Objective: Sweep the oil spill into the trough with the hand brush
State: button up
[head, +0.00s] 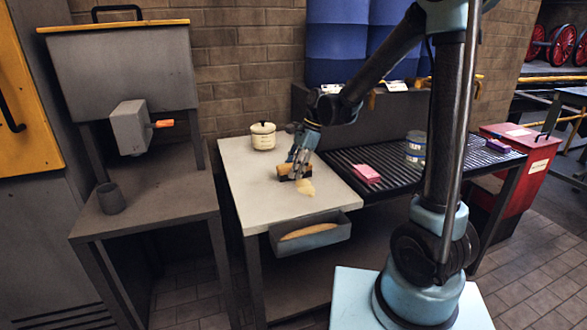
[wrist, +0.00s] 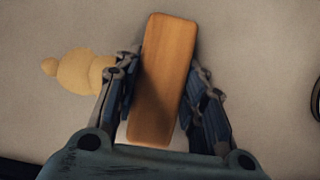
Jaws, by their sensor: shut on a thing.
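The hand brush, with an orange-brown wooden back (wrist: 162,80), is in my gripper (head: 300,172). In the wrist view my gripper (wrist: 160,95) has a finger on each long side of the brush and is shut on it. The bristles are hidden beneath. The oil spill is a tan, rounded patch (head: 305,188) on the pale tabletop, just in front of the brush; in the wrist view the spill (wrist: 82,72) shows left of the left finger. The trough (head: 335,234) is a grey open box at the table's front edge, with tan stuff inside.
A cream lidded pot (head: 263,136) stands at the back of the pale table (head: 240,180). A pink block (head: 367,174) and a glass jar (head: 415,146) sit on the dark slatted surface at right. A grey bench with a dark cup (head: 110,198) is at left.

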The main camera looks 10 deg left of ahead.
aim_at(312, 208)
jog(key=shift+s+d, duration=1.55)
jog(key=shift+s, duration=1)
jog(key=shift+s+d, duration=1.6)
jog(key=shift+s, duration=0.9)
jog(key=shift+s+d, duration=1.55)
jog(key=shift+s, duration=1)
jog(key=shift+s+d+f, duration=0.1)
jog(key=shift+s+d, duration=0.2)
jog(key=shift+s, duration=0.15)
notch_tip(312, 208, up, 7)
